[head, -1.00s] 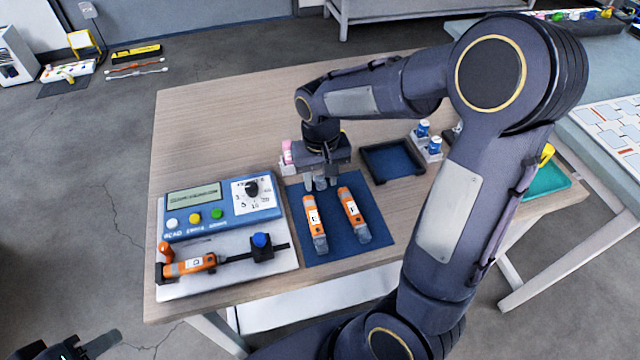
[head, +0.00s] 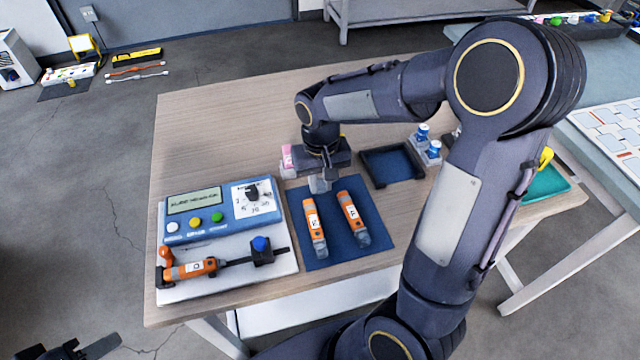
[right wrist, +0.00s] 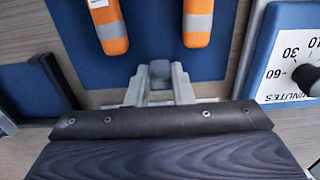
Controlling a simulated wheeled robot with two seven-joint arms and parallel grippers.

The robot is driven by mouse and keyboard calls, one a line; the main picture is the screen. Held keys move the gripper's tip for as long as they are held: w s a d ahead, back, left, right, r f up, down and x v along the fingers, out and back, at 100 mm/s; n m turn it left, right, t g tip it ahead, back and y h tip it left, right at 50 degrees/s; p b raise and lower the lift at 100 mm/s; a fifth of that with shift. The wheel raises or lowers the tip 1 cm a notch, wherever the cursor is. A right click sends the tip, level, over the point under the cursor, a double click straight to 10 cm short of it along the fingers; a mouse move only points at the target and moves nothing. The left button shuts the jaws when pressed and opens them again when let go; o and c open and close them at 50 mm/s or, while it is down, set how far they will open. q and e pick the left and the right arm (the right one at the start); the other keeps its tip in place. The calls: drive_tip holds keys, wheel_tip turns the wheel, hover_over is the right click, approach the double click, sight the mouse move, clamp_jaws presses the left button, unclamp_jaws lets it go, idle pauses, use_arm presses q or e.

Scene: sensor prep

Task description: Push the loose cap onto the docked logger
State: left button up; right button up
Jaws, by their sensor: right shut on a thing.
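The docked logger (head: 190,270), orange with a white label, lies on a pale plate at the front left of the table, in line with a dark rod. My right gripper (head: 321,183) is at the back of the blue mat. It is shut on a small grey cap, which shows between the fingertips in the right wrist view (right wrist: 159,72). In the head view the fingers mostly hide the cap. My left gripper (head: 78,350) is only partly in view at the bottom left corner, away from the table; its jaws are unclear.
Two orange loggers (head: 315,226) (head: 352,216) lie on the blue mat (head: 322,257) in front of the right gripper. A blue reader box (head: 215,222) stands behind the docked logger. A blue knob (head: 261,244) sits beside it. A dark tray (head: 391,163) lies to the right.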

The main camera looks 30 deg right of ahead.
drive_tip(key=shift+r, duration=0.1)
drive_tip(key=shift+r+p, duration=2.25)
drive_tip(key=shift+r, duration=0.2)
drive_tip(key=shift+f, duration=0.1)
